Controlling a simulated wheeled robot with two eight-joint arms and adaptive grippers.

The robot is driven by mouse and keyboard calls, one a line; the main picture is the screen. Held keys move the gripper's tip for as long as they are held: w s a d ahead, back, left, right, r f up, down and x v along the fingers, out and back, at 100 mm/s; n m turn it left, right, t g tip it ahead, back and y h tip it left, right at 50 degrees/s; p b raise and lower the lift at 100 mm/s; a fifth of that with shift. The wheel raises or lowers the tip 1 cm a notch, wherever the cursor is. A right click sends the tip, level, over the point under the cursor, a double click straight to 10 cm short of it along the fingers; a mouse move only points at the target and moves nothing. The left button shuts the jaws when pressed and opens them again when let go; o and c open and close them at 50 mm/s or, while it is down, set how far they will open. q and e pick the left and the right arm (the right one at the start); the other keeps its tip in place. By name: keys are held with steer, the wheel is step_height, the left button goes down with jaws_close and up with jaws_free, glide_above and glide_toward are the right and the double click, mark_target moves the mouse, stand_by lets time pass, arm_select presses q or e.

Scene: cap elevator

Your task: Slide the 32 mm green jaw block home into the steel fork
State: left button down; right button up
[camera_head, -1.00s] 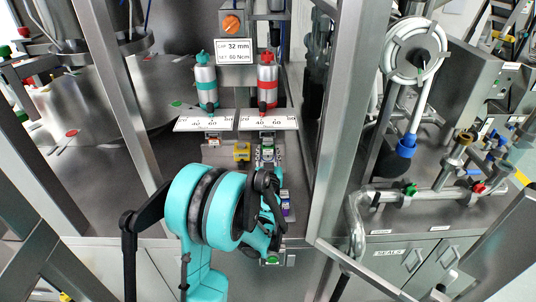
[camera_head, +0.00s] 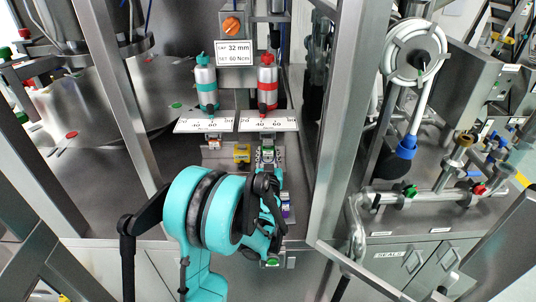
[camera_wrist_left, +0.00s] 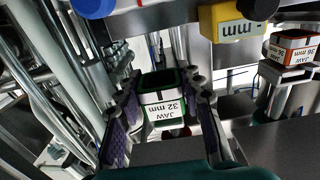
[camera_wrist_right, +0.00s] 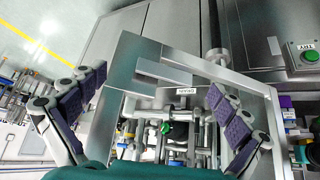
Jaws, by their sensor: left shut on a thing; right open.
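The green jaw block (camera_wrist_left: 161,101), labelled JAW 32 mm, is between the purple-padded fingers of my left gripper (camera_wrist_left: 164,88), which is shut on it. In the head view the block (camera_head: 268,150) is a small green spot beyond my teal left wrist, which hides much of the gripper. I cannot clearly pick out the steel fork or tell how the block sits relative to it. My right gripper (camera_wrist_right: 158,81) is open and empty in the right wrist view, facing a steel frame with pipes behind.
A yellow block (camera_head: 242,152) and an orange block (camera_wrist_left: 290,46) stand beside the green one. Above are two white scales (camera_head: 268,124) and green and red cylinders (camera_head: 205,85). Steel posts (camera_head: 340,120) flank the work area. Pipes with valves (camera_head: 410,192) lie to the right.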

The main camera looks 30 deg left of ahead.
mark_target(268, 157)
arm_select(q)
steer(key=shift+x, duration=2.75)
steer(key=c, duration=0.9)
jaws_free()
steer(key=shift+a, duration=0.1)
steer(key=v, duration=1.2)
